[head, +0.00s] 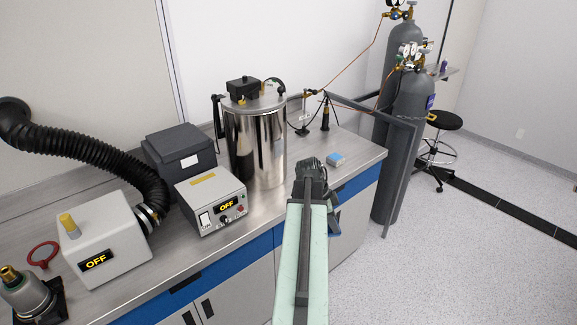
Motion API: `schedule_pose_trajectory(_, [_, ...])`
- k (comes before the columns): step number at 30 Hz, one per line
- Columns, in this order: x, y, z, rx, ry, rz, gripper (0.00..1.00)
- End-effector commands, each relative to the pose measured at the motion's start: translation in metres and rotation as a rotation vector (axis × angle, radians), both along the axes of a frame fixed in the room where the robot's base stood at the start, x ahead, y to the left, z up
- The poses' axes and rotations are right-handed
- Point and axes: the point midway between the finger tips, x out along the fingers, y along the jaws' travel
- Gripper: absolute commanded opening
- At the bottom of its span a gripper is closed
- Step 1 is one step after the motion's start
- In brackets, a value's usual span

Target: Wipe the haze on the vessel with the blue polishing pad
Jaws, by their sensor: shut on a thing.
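The vessel (264,140) is a tall, shiny steel cylinder standing upright on the bench, with a black box and fittings on its lid. I cannot make out the haze on its wall at this size. The blue polishing pad (336,158) is a small block with a blue top and pale side, to the right of the vessel. My gripper (314,164) is at the end of my raised arm, right of and in front of the vessel. It is shut on the pad, but the fingers and their contact are mostly hidden by the wrist.
A control box reading OFF (213,201) stands left of the vessel, before a dark grey case (180,151). A white unit with a black hose (104,237) is further left. A small stand (302,127) and grey gas cylinders (402,150) are to the right.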

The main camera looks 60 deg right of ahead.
Motion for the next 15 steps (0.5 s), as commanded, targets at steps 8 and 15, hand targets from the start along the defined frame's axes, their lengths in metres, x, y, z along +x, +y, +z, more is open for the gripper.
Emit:
schedule_pose_trajectory(8, [0.003,-0.003,-0.004,0.003,-0.026,-0.004,0.00])
schedule_pose_trajectory(15, [0.085,-0.020,-0.035,0.031,-0.379,-0.003,0.00])
